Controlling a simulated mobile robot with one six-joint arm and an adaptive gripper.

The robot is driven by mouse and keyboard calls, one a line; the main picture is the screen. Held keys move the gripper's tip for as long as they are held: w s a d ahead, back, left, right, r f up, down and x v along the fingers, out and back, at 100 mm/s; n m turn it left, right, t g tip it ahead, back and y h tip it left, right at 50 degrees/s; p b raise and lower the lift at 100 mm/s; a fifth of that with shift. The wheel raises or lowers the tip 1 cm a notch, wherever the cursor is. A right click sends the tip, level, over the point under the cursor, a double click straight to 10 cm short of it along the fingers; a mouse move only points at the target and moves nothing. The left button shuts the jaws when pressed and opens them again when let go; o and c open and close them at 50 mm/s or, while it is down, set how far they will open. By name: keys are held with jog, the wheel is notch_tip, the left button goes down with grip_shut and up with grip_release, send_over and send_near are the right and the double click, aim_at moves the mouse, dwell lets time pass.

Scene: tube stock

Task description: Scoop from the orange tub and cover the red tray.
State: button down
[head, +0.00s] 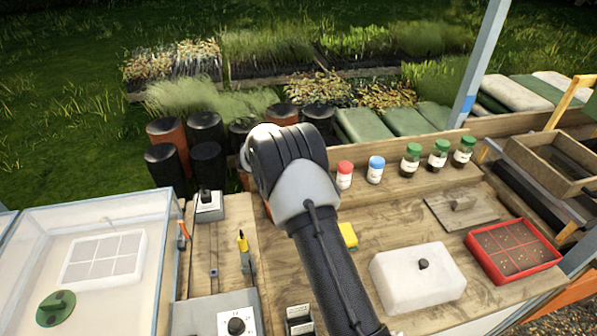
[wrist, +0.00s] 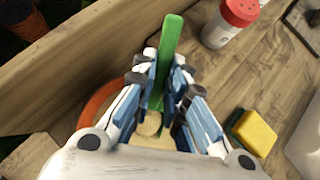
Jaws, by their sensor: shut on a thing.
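In the wrist view my gripper (wrist: 165,66) is shut on a green-handled scoop (wrist: 172,35). The handle points away, up the picture. The orange tub (wrist: 98,107) shows as a curved rim left of and below the fingers. Pale tan material (wrist: 150,127) shows between the fingers; I cannot tell whether it lies in the scoop or the tub. In the head view my arm hides the gripper, the scoop and most or all of the tub. The red tray (head: 472,240) lies at the right of the bench, its several cells showing brown fill with small specks.
A red-capped jar (head: 345,175), a blue-capped jar (head: 375,170) and several green-capped jars line the back. A yellow sponge (head: 347,235) lies near my arm. A clear-walled case (head: 90,240) fills the left.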

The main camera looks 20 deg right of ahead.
jog(key=shift+r+g+y+p, duration=0.5)
jog(key=shift+r+y+p, duration=0.5)
jog(key=shift+p, duration=3.65)
notch_tip(320, 180, up, 3)
jog(key=y+p, duration=0.1)
jog(key=p, duration=0.4)
jog(key=shift+p, duration=0.35)
notch_tip(320, 180, up, 3)
jog(key=g+y+p, duration=0.1)
jog(key=p, duration=0.2)
jog(key=shift+f+y, duration=0.15)
jog(key=shift+y, duration=0.15)
notch_tip(320, 180, up, 5)
jog(key=shift+g+y+p, duration=0.5)
jog(key=shift+g+y, duration=0.1)
jog(key=shift+y, duration=0.6)
jog(key=shift+a, duration=0.1)
